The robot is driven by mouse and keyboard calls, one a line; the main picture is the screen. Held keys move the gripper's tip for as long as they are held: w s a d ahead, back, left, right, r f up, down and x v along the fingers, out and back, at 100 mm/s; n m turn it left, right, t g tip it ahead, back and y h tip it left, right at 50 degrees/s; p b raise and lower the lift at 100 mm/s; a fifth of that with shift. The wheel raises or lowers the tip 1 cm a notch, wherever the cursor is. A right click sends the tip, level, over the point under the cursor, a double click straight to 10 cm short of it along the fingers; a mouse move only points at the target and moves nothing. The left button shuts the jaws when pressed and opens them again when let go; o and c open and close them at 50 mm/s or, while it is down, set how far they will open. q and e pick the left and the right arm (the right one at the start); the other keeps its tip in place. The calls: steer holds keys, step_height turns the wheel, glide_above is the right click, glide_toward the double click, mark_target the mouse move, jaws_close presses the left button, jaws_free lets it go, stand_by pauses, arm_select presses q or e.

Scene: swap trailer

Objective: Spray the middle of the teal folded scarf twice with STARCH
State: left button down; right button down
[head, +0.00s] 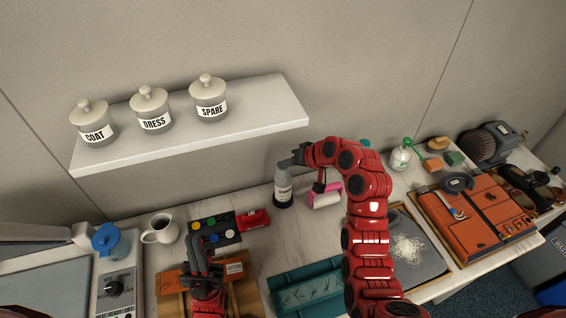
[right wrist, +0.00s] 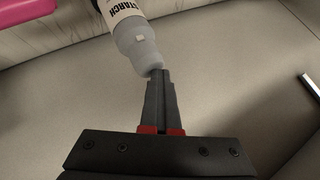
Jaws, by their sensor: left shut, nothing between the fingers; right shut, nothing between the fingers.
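The STARCH spray bottle (head: 284,193) stands upright at the back of the counter, grey-white with a dark base. In the right wrist view its labelled body and pale top (right wrist: 140,50) show upside down. My right gripper (head: 291,162) is shut, its fingertips at the bottle's top; in the right wrist view the fingertips (right wrist: 157,73) meet or nearly meet it, and I cannot tell if they touch. The teal folded scarf (head: 308,288) lies at the front middle, partly hidden by my right arm.
A pink-handled roller (head: 325,195) lies right of the bottle. A dark button tray (head: 215,230), red box (head: 253,219) and white mug (head: 161,229) stand to the left. A shelf (head: 255,110) with jars hangs above. Another spray bottle (head: 401,157) stands at the back right.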

steer(key=shift+s+d+f, duration=0.1)
steer(key=shift+s+f, duration=0.15)
steer(key=shift+f, duration=0.55)
steer(key=shift+r, duration=0.3)
steer(key=shift+w+r+p, duration=0.2)
steer(key=shift+r+p, duration=0.05)
steer(key=shift+r, duration=1.45)
steer(key=shift+w+r+p, duration=0.2)
steer(key=shift+r+p, duration=0.05)
steer(key=shift+r, duration=1.4)
